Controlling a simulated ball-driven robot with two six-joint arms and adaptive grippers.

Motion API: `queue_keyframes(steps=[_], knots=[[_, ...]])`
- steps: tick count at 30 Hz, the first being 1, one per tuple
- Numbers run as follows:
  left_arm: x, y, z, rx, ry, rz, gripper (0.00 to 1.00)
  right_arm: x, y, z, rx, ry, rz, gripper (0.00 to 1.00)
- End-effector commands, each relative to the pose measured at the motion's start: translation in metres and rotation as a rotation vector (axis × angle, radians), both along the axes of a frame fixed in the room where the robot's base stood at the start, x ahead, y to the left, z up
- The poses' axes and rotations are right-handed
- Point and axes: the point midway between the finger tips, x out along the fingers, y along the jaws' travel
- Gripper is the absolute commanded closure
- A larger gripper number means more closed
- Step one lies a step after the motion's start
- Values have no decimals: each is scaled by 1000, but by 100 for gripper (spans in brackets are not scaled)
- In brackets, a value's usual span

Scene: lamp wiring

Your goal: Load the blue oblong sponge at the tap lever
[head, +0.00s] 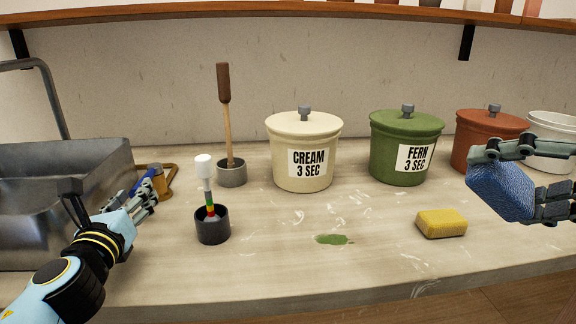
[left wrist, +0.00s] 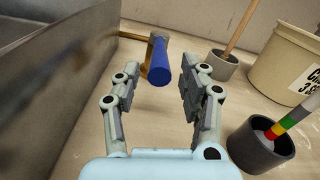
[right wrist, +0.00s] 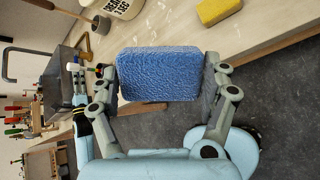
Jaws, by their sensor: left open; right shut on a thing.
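The blue oblong sponge (head: 500,192) is held between the fingers of my right gripper (head: 514,184), at the far right above the counter. It also fills the middle of the right wrist view (right wrist: 160,74). The tap lever, a blue handle (left wrist: 159,66) on a brass-coloured fitting, is beside the sink; in the head view the lever (head: 144,181) is partly hidden by my left gripper (head: 146,198). My left gripper is open and empty. In the left wrist view the lever shows beyond and between its fingertips, apparently not gripped.
A metal sink (head: 60,170) is at the left. A black cup (head: 212,226) with a white-topped stick and a grey pot (head: 232,174) stand nearby. Cream (head: 304,125) and green (head: 405,135) lidded pots line the back. A yellow sponge (head: 441,223) and a green spill (head: 332,239) lie on the counter.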

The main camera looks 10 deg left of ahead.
Motion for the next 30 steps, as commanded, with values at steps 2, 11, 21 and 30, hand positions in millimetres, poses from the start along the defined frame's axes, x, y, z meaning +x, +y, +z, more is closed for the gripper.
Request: queue_keyframes(steps=[2,11,21,30], knots=[[17,4,0,0,-1,0,57,0,0,0,0,0,0,46],[50,12,0,0,0,0,57,0,0,-2,0,0,0,46],[53,13,-1,0,1,0,62,0,0,-2,0,0,0,46],[52,13,-1,0,1,0,100,0,0,-2,0,0,0,46]])
